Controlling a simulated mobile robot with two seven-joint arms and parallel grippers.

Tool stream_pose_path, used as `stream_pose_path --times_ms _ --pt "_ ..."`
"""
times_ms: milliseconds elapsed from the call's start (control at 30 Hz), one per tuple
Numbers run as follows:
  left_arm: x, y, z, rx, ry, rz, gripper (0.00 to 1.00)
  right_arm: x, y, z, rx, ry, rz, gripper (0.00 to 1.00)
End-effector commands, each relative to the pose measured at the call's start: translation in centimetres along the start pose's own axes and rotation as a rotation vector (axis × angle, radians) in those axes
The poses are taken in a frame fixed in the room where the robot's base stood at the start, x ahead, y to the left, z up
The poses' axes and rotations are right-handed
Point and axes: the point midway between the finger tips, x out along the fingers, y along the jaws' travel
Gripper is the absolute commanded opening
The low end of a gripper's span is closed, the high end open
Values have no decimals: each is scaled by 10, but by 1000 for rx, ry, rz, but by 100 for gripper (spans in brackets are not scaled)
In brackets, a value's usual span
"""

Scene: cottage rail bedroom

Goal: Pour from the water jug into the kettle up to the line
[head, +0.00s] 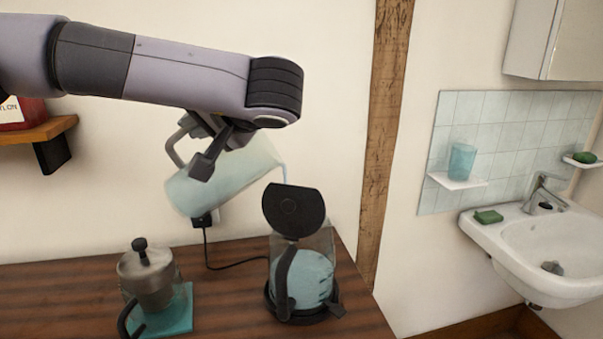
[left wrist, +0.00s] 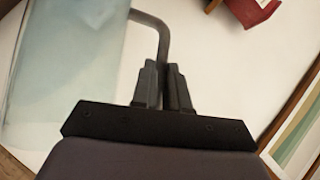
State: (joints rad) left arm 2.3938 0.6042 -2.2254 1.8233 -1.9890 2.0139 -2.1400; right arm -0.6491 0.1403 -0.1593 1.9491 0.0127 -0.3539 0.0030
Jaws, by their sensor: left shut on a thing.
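My left gripper (head: 203,164) is shut on the handle of the water jug (head: 225,178); the grip also shows in the left wrist view (left wrist: 162,82). The clear jug holds pale blue water and is tipped steeply, its mouth up to the right. A thin stream (head: 284,174) falls from its lip and passes behind the raised black lid of the kettle (head: 305,275). The glass kettle stands upright on its black base, with blue water in its lower part. Small dark marks show on its right side; which is the line, I cannot tell. My right gripper is out of view.
A metal moka pot (head: 147,275) stands on a teal mat (head: 172,319) left of the kettle. A black cord (head: 236,266) runs from the wall socket toward the kettle. A wooden shelf (head: 45,131) is at the left; a sink (head: 545,250) is at the right.

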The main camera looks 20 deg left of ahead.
Motion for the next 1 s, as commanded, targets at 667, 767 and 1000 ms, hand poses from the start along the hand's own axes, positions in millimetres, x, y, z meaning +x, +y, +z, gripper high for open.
stream_pose_path --times_ms 667,767,1000 --pt "-4 -4 -5 16 7 -24 0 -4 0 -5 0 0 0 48" --pt "-5 -4 -6 23 7 -30 0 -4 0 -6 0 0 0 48" --pt "-5 -4 -6 27 8 -34 0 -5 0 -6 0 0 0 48"
